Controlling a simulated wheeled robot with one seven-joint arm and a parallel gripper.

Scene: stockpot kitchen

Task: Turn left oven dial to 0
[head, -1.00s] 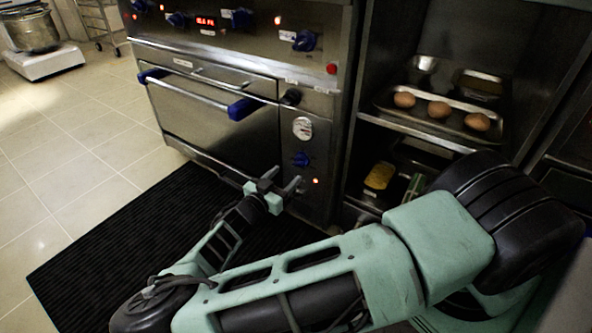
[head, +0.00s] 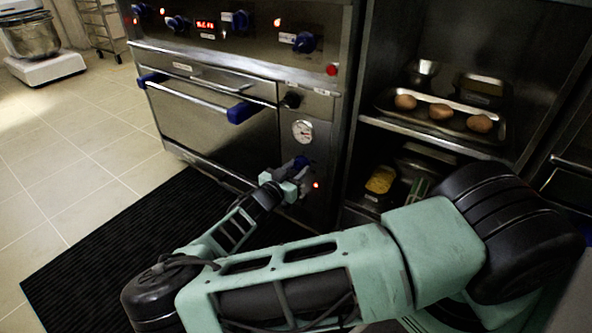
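The oven (head: 215,125) is a steel unit with a barred door. Blue dials line its upper panel, such as the rightmost dial (head: 305,42) and one further left (head: 240,20). A lower blue dial (head: 301,162) sits on the side panel under a round gauge (head: 303,131). My gripper (head: 295,174) is at this lower dial and partly covers it. Its fingers are small and overlap the dial, so I cannot tell whether they touch or grip it. The dial markings are too small to read.
A steel shelf (head: 440,143) at right holds a tray with several round brown items. A yellow item (head: 381,180) lies on the shelf below. A black mat (head: 95,258) covers the floor before the oven.

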